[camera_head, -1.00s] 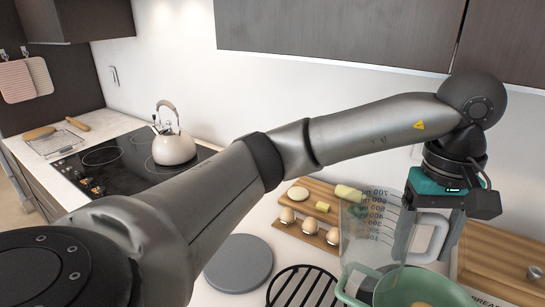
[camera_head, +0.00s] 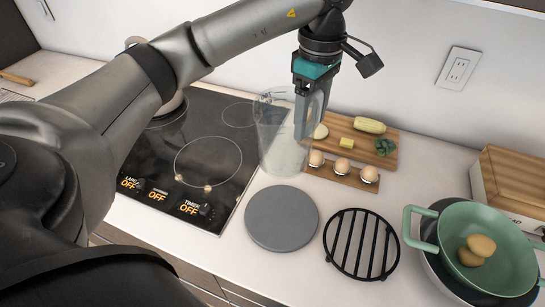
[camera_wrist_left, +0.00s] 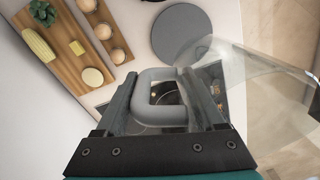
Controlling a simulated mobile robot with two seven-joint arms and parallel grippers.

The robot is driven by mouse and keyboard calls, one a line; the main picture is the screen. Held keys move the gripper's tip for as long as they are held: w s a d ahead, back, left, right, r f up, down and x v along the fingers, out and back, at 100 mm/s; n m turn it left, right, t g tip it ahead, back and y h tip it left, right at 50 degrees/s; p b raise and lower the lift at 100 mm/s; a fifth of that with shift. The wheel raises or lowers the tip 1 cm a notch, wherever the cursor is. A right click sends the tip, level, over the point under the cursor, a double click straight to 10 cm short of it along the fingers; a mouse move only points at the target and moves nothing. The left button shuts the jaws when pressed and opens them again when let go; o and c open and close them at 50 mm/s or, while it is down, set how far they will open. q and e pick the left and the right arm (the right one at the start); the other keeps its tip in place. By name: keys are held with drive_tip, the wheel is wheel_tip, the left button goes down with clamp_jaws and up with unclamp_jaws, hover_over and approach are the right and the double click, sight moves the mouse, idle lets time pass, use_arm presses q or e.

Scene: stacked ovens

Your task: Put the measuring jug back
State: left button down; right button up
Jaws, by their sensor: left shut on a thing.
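The clear measuring jug (camera_head: 272,135) is upright between the cooktop and the egg holder, behind the grey round disc. My left gripper (camera_head: 303,128) points down and is shut on the jug's handle, on the jug's right side. In the left wrist view the grey handle (camera_wrist_left: 160,75) lies between the two fingers, and the clear jug body (camera_wrist_left: 250,80) extends to the right. I cannot tell whether the jug's base touches the counter. My right gripper is not in view.
The grey disc (camera_head: 281,218) and a black trivet (camera_head: 361,243) lie in front. Eggs sit in a wooden holder (camera_head: 340,175) beside a cutting board (camera_head: 385,157) with food. A green pot (camera_head: 505,265) stands at right. The black cooktop (camera_head: 200,150) is left.

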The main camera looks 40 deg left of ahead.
use_arm(q)
wheel_tip(320, 180, down, 20)
drive_tip(key=shift+d+r, duration=0.15)
drive_tip(key=shift+r, duration=0.1)
drive_tip(key=shift+f, duration=0.1)
unclamp_jaws()
idle(0.3)
wheel_tip(320, 180, up, 12)
idle(0.6)
drive_tip(key=shift+w, duration=0.1)
